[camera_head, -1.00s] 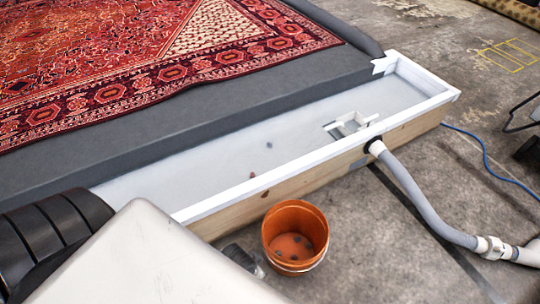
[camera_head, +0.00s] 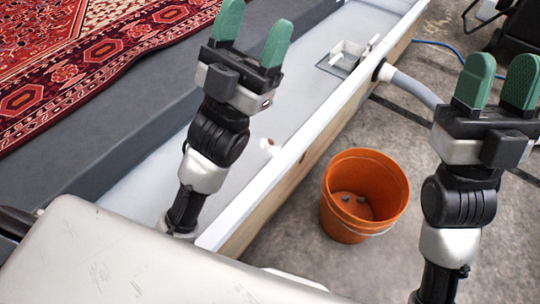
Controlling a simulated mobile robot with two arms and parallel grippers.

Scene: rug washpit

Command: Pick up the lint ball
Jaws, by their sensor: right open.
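My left gripper (camera_head: 253,30) is raised over the white trough (camera_head: 318,95), fingers apart and empty. My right gripper (camera_head: 498,78) is raised at the right, over the concrete floor beyond the orange bucket (camera_head: 333,207), open and empty. A small brownish and whitish lump (camera_head: 267,144) shows in the trough by its near wall, just right of my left wrist. I cannot tell whether it is the lint ball. A grey fluffy spot seen earlier on the trough floor does not show now; my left arm covers part of that floor.
A red patterned rug (camera_head: 60,80) lies on the grey platform at left.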

